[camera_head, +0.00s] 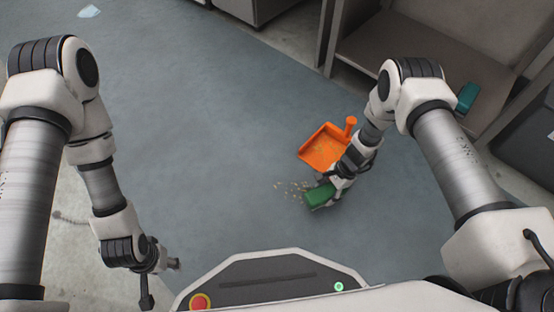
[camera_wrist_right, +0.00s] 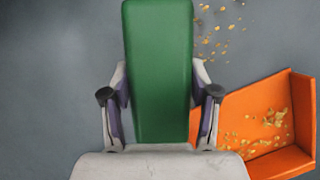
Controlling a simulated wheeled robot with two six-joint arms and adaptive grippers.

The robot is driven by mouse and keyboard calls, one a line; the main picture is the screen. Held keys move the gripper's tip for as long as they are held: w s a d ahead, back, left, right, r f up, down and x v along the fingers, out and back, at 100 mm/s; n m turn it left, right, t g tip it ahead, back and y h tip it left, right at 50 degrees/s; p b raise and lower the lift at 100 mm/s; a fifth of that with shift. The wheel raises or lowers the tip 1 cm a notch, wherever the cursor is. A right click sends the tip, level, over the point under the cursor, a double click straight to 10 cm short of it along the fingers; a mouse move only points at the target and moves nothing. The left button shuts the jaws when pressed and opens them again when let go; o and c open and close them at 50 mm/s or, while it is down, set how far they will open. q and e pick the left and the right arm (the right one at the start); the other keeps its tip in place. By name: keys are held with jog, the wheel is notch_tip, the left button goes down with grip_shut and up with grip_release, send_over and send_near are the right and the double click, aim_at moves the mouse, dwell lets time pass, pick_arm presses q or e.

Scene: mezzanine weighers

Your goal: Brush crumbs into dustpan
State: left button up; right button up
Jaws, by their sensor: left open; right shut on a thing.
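An orange dustpan (camera_head: 322,149) lies on the grey floor, partly behind my right wrist. It shows at the lower right of the right wrist view (camera_wrist_right: 290,88), with crumbs (camera_wrist_right: 273,117) inside it. My right gripper (camera_head: 330,193) is shut on a green brush (camera_head: 318,195), which fills the middle of the right wrist view (camera_wrist_right: 160,70). The brush's underside is hidden. Loose crumbs (camera_head: 288,187) lie on the floor beside the brush, and some show near the dustpan's edge in the right wrist view (camera_wrist_right: 215,35). My left gripper (camera_head: 172,264) is open and empty at the lower left.
A shelf unit (camera_head: 410,45) stands at the upper right, with a teal object (camera_head: 467,98) near its edge. A pale scrap (camera_head: 89,11) lies at the upper left. The floor left of the crumbs is clear.

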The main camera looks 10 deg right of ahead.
aim_at(323, 192)
jog(key=shift+r+p, duration=1.4)
jog(key=shift+r, duration=0.8)
